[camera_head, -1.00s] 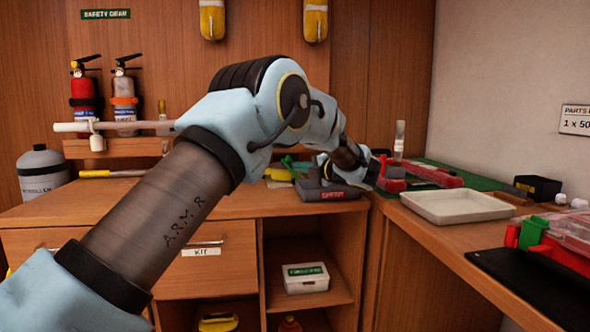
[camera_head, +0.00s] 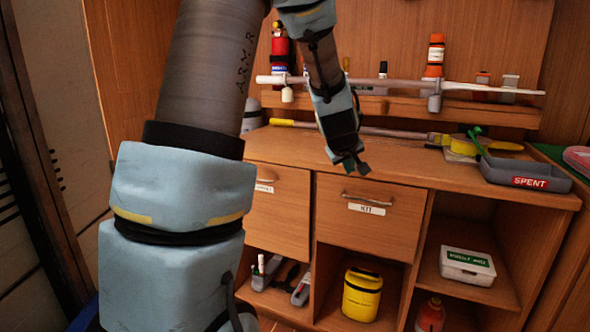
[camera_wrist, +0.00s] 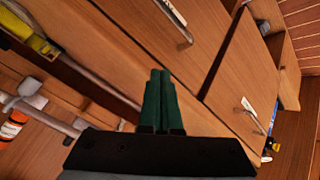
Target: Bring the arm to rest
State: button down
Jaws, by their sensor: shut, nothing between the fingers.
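My gripper (camera_head: 354,168) hangs at the end of my bent arm, fingers pointing down, in front of the wooden counter. In the wrist view its dark green fingers (camera_wrist: 161,98) are together with nothing between them. Behind them in that view are the wooden drawer fronts and the counter edge. In the head view the gripper appears just above the drawer labelled KIT (camera_head: 366,208). I cannot tell exactly how far it is from the counter edge.
A long pole (camera_head: 490,89) lies along the back ledge, and another yellow-ended pole (camera_head: 400,133) on the counter. A grey SPENT tray (camera_head: 515,174) stands at right. Below are open shelves with a yellow container (camera_head: 361,294) and a white box (camera_head: 467,266).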

jog(key=s+a+f+m+g+y, duration=0.2)
jog(key=s+a+f+g, duration=0.2)
jog(key=s+a, duration=0.7)
jog(key=s+a+f+m+g+y, duration=0.1)
jog(key=s+a+f+m+g, duration=0.2)
jog(key=s+a, duration=0.85)
notch_tip(320, 180, up, 12)
jog(key=d+p, duration=0.1)
jog(key=p, duration=1.2)
jog(key=shift+w+d+r+n+p, duration=0.2)
jog(key=shift+r+n+p, duration=0.1)
jog(key=shift+n, duration=0.1)
